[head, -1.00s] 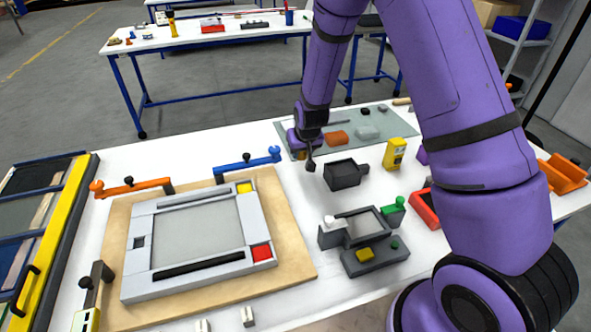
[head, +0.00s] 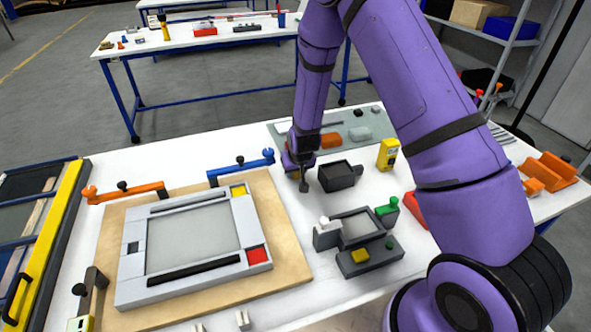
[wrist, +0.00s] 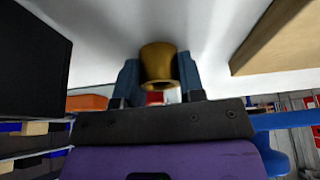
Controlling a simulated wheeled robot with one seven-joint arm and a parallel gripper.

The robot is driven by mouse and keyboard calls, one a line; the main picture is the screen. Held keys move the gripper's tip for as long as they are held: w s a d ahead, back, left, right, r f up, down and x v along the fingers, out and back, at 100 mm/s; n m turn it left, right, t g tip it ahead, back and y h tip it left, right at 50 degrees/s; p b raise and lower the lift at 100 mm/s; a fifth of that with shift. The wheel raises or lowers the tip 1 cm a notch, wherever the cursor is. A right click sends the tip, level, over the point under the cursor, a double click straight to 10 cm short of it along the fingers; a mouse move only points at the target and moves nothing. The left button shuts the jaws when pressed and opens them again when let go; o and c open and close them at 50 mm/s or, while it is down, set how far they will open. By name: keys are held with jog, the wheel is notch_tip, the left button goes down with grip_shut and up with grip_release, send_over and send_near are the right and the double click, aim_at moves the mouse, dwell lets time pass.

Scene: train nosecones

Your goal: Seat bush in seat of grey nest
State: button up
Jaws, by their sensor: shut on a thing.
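The bush (wrist: 158,66) is a brass-coloured, hollow, flanged cylinder. In the wrist view my gripper (wrist: 160,82) is shut on it, with one blue-grey finger on each side. In the head view my gripper (head: 304,184) hangs low over the white table, between the board and a dark open box; the bush is too small to make out there. A light grey frame (head: 128,290), which may be the grey nest, lies on a wooden board to the left. It has a small dark square pocket, yellow and red blocks and black bars. The bush is apart from it.
The dark open box (head: 337,178) is close right of my gripper. A blue clamp arm (head: 240,166) and an orange one (head: 125,192) stand along the board's (head: 285,235) far edge. A dark grey fixture (head: 372,262) with a green knob is nearer. A yellow device (head: 388,153) stands behind.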

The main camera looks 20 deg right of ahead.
jog(key=o, duration=1)
jog(key=v, duration=1.2)
jog(key=shift+r, duration=0.3)
jog(key=s+d+v, duration=0.1)
jog(key=v, duration=1.1)
jog(key=s+d+f+v, duration=0.1)
jog(key=d+v, duration=0.1)
jog(key=v, duration=0.9)
jog(key=s+d+r, duration=0.1)
jog(key=s+r, duration=0.4)
jog(key=s, duration=0.5)
jog(key=s+d+r, duration=0.1)
jog(key=s+r, duration=0.4)
jog(key=s, duration=0.5)
jog(key=shift+d+r+t, duration=0.4)
jog(key=shift+s, duration=0.3)
jog(key=shift+c, duration=0.7)
